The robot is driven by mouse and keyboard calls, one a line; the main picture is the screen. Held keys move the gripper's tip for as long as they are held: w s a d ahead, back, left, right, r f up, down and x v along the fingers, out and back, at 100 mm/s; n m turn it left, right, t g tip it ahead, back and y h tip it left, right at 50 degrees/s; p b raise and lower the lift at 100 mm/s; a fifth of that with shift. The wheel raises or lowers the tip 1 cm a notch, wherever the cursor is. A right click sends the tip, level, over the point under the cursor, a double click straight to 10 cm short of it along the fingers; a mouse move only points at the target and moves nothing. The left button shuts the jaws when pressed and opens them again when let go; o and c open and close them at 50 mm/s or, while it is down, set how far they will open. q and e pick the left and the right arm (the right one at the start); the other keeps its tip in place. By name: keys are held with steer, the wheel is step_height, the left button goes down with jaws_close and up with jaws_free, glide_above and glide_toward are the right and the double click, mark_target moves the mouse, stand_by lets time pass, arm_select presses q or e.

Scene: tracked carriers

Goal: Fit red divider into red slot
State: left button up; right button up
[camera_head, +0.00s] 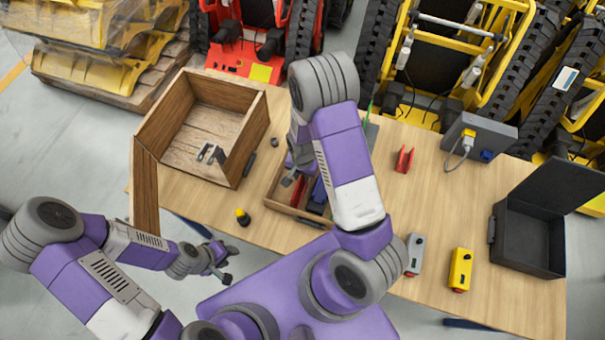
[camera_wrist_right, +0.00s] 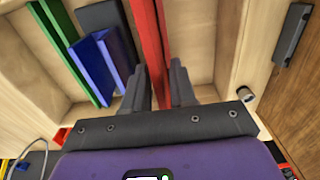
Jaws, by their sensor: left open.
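In the right wrist view a long red divider (camera_wrist_right: 151,45) runs between the fingers of my right gripper (camera_wrist_right: 160,80), which is shut on it. Red strips show side by side there, and I cannot tell whether one belongs to the red slot. They are over the wooden tray (camera_wrist_right: 205,95), which also shows in the head view (camera_head: 308,216). My right arm hides much of that tray in the head view. A red channel-shaped piece (camera_head: 404,160) stands apart on the table. My left gripper (camera_head: 222,268) is open and empty, beyond the table's front edge.
Beside the red divider are a blue piece (camera_wrist_right: 98,62), a green strip (camera_wrist_right: 60,45) and a dark plate (camera_wrist_right: 108,25). A large wooden box (camera_head: 255,125) stands left of the tray. Grey and yellow handheld devices (camera_head: 461,268) and an open black case (camera_head: 525,240) are to the right.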

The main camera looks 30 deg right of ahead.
steer(key=shift+o, duration=0.9)
step_height(320, 180, up, 12)
steer(key=p, duration=0.2)
steer(key=shift+r, duration=0.2)
